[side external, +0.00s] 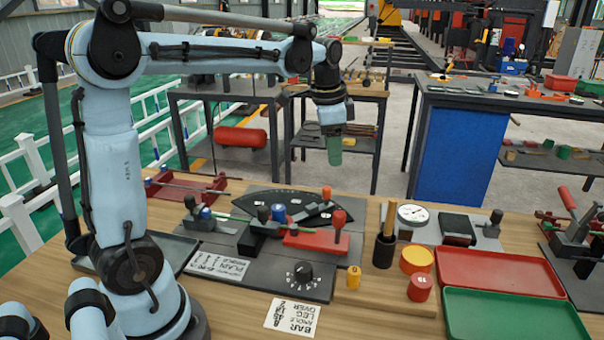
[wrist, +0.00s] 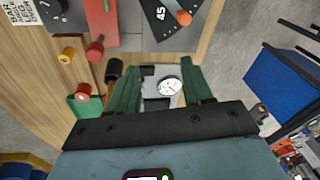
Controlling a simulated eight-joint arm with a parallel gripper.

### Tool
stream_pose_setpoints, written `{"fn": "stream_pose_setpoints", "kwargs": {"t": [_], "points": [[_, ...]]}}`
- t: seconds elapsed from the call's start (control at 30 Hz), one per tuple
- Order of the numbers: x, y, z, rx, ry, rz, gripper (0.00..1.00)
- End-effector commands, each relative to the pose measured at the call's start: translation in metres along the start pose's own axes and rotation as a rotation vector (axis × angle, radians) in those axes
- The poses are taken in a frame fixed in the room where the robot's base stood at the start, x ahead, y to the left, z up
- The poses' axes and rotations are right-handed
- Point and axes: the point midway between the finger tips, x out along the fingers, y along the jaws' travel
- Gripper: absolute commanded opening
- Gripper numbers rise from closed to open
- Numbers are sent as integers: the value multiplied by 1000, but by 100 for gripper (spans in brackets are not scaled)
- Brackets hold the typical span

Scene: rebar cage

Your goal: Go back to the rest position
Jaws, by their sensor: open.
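My gripper (side external: 334,150) hangs at the end of my light blue arm, pointing down, well above the back edge of the wooden table (side external: 380,305). In the wrist view its two green fingers (wrist: 160,85) stand apart with nothing held between them. The dial gauge (wrist: 170,86) shows in the gap between the fingers, far below them. In the side view the gripper is clear of the bending fixture (side external: 265,240) and touches nothing.
The bending fixture with red and grey blocks and a dial knob (side external: 302,274) fills the table's middle. A red tray (side external: 497,272), a green tray (side external: 512,315), a black cup with a wooden handle (side external: 384,250) and yellow and red cylinders stand to the right. Air around my gripper is free.

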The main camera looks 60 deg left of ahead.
Motion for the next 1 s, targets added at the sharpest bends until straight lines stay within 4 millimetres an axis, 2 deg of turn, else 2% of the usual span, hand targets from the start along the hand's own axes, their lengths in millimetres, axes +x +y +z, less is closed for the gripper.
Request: {"fn": "stream_pose_setpoints", "kwargs": {"t": [0.03, 0.27, 0.6, 0.8, 1.0], "points": [[-4, 14, 3, -27, 24, -16, 50], [-8, 67, 19, -190, 151, -75, 50], [13, 135, 51, -418, 360, -90, 50], [26, 154, 62, -497, 433, -76, 50], [29, 158, 63, -516, 449, -71, 50]]}}
